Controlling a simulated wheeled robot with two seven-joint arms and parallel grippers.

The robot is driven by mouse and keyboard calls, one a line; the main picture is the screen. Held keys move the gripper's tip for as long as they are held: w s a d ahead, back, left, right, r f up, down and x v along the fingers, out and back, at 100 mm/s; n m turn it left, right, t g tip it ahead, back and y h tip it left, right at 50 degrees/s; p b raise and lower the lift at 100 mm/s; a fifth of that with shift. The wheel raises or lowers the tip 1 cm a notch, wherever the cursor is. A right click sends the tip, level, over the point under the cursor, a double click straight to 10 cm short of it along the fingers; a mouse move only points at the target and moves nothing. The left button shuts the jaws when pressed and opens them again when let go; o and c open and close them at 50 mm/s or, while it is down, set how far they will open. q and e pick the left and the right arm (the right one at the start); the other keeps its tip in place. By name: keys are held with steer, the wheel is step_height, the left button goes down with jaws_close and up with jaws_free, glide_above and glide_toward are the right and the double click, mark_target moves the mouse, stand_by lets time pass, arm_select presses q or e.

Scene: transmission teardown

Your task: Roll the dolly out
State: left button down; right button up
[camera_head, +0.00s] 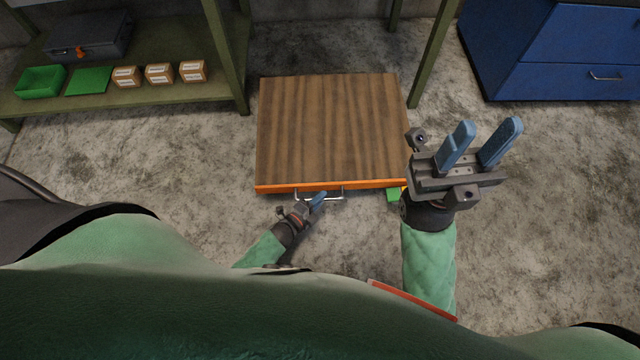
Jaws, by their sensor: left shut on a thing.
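The dolly (333,128) is a low platform with a brown wooden top and an orange front edge. It lies on the concrete floor in front of me, its back part between the legs of a green shelf frame. A metal bar handle (336,198) sticks out from its front edge.
A green shelf (170,98) at the left holds a grey case (90,36), a green bin (40,82) and small boxes (159,74). A shelf leg (433,55) stands close to the dolly's right side. A blue cabinet (560,50) is at the right. Floor (560,230) at front right is clear.

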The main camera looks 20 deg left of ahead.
arm_select(q)
steer(key=shift+s+d, duration=0.15)
steer(key=shift+s, duration=0.6)
steer(key=c, duration=1.5)
jaws_free()
steer(key=shift+o, duration=0.2)
steer(key=p+v, duration=0.1)
steer(key=v, duration=0.6)
steer(key=shift+s, duration=0.35)
